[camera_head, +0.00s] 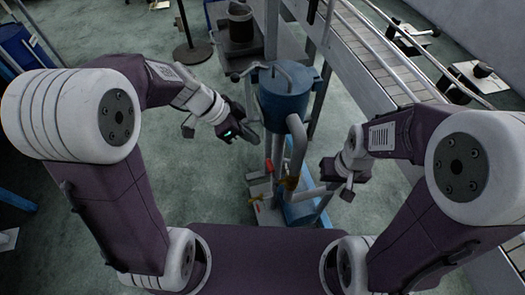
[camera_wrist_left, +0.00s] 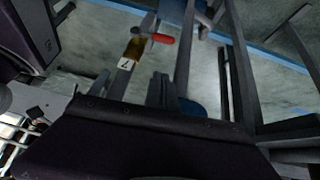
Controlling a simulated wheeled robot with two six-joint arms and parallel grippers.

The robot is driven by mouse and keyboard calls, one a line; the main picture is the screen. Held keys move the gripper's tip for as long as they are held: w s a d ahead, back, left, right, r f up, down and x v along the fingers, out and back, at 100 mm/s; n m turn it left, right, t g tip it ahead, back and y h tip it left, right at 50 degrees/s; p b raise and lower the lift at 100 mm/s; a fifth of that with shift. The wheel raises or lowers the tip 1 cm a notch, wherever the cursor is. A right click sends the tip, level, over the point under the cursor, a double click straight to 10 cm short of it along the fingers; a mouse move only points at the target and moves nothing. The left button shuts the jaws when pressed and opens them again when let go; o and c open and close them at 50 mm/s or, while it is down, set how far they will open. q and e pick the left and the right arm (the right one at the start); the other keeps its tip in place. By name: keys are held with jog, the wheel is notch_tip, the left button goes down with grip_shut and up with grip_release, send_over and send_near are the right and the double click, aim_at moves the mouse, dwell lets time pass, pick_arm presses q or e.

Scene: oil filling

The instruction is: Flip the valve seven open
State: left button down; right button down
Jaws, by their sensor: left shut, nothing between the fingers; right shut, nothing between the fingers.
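Valve seven shows in the left wrist view as a brass body (camera_wrist_left: 135,48) with a red handle (camera_wrist_left: 163,38) pointing to the right. A white tag (camera_wrist_left: 127,64) marked 7 is beside it. In the head view small red and yellow parts (camera_head: 258,197) show low at the blue tank's stand, but I cannot tell which belongs to valve seven. My left gripper (camera_head: 252,137) is shut and empty, left of the blue tank (camera_head: 284,95) and above those parts. My right gripper (camera_head: 346,192) is shut and empty, right of the stand.
Grey pipes (camera_head: 298,140) run down from the tank. A conveyor with rails (camera_head: 385,60) runs along the upper right. A round-based post (camera_head: 192,50) and a dark container (camera_head: 240,25) stand behind. Green floor (camera_head: 215,180) is clear at left of the stand.

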pick_arm(q)
jog(key=b, duration=0.2)
send_over(268, 163)
notch_tip(268, 163, down, 8)
jog(key=shift+d+r, duration=0.1)
notch_tip(268, 163, down, 3)
jog(key=shift+s+r+b, duration=0.1)
jog(key=shift+r+b, duration=0.05)
jog(key=shift+b, duration=0.45)
jog(key=shift+s+a+f, duration=0.1)
jog(key=shift+a+f, duration=0.15)
jog(key=shift+f, duration=0.35)
jog(key=shift+f, duration=0.15)
